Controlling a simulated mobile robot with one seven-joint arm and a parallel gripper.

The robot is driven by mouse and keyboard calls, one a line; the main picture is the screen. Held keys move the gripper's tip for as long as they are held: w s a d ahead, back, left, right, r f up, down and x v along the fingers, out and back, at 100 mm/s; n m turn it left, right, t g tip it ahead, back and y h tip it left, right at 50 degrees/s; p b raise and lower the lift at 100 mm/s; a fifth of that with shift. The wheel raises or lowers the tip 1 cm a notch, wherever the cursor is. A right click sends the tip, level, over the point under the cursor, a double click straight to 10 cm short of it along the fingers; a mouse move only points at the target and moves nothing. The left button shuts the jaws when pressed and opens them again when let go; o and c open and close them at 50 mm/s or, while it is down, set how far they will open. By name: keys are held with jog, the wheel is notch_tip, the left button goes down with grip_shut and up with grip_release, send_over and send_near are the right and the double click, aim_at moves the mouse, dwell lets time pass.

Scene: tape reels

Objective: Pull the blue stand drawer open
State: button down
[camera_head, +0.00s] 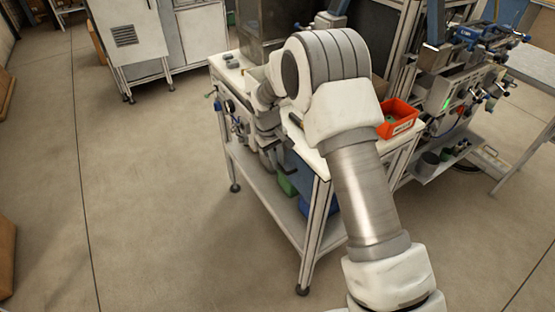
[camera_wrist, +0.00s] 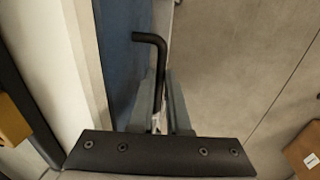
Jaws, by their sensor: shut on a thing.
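The blue drawer front (camera_wrist: 122,45) of the stand runs down the left half of the wrist view. A black bent bar handle (camera_wrist: 150,38) stands out from it. My gripper (camera_wrist: 160,100) is shut on this handle, with one grey finger on each side of the bar. In the head view, a blue panel (camera_head: 300,172) shows under the white top of the stand (camera_head: 228,72), partly covered by my arm. My gripper is low at the near left side of the stand there, its fingers hard to make out. I cannot tell how far the drawer is open.
An orange-red bin (camera_head: 398,118) stands on the stand's top at right. Green (camera_head: 287,184) and blue bins sit on its lower shelf. A white cabinet (camera_head: 130,40) is at back left. The floor left of the stand is clear. A cardboard box (camera_wrist: 303,150) shows at lower right.

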jog(key=shift+a, duration=0.1)
jog(key=s+a+b, duration=0.1)
jog(key=s+a, duration=0.7)
jog(key=a, duration=0.3)
jog(key=s+a+b, duration=0.1)
jog(key=s+a, duration=0.6)
jog(key=a, duration=0.5)
jog(key=shift+s, duration=0.4)
jog(key=shift+a, duration=0.1)
jog(key=c, duration=0.9)
grip_release()
jog(key=a+r, duration=0.1)
jog(key=r, duration=0.4)
jog(key=s+r+p, duration=0.1)
jog(key=r, duration=0.5)
jog(key=a+r, duration=0.1)
jog(key=r, duration=0.5)
jog(key=shift+s+a+r, duration=0.1)
jog(key=shift+s+a, duration=0.2)
jog(key=shift+s, duration=0.1)
